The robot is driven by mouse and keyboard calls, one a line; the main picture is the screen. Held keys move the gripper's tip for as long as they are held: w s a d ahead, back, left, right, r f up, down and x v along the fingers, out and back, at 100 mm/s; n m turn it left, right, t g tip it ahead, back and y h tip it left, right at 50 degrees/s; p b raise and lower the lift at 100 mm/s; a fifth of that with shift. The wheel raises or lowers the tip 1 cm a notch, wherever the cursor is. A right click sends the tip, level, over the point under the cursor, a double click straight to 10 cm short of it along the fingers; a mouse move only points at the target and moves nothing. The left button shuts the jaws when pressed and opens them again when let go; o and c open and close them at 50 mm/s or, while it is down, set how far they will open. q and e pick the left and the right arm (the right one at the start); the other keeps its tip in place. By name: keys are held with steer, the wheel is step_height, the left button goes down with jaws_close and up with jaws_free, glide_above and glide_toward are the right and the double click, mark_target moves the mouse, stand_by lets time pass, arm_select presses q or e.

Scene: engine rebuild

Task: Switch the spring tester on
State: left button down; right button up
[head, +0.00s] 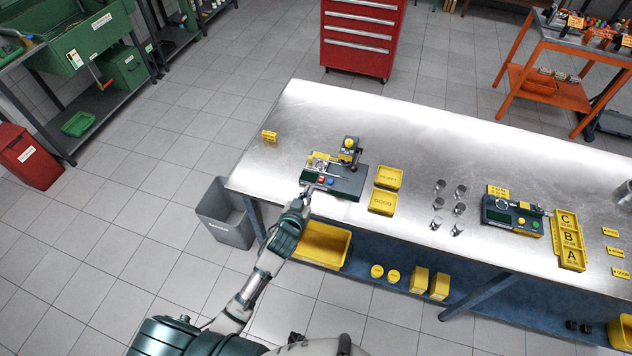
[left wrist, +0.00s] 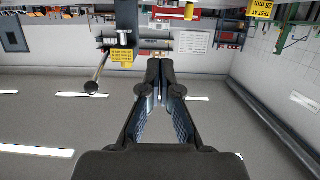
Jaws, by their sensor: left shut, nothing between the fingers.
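The spring tester (head: 349,182) stands near the left end of the steel bench, with a dark base, a post with a yellow part on top, and small red and blue controls (head: 325,180) at its front left. My left gripper (head: 304,191) is shut and empty at the tester's front left corner; I cannot tell if it touches. In the left wrist view, which looks upside down, the closed fingers (left wrist: 160,66) point toward the tester's post (left wrist: 126,18), yellow label (left wrist: 121,55) and black-knobbed lever (left wrist: 92,87). My right gripper is out of view.
Yellow REJECT (head: 389,177) and GOOD (head: 382,203) trays sit right of the tester, then several metal cylinders (head: 459,209) and a second device (head: 512,216). A small yellow sign (head: 269,136) stands behind left. A grey bin (head: 224,213) is on the floor at left.

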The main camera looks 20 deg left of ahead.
arm_select(q)
glide_above(321, 179)
steer(key=s, duration=0.2)
steer(key=f, duration=0.2)
steer(key=shift+s+a+f, duration=0.1)
steer(key=shift+a+f, duration=0.1)
steer(key=shift+f, duration=0.1)
step_height(321, 179, down, 3)
steer(key=shift+s+r, duration=0.15)
steer(key=shift+d+f, duration=0.1)
steer(key=shift+f, duration=0.4)
steer(key=shift+d+f, duration=0.15)
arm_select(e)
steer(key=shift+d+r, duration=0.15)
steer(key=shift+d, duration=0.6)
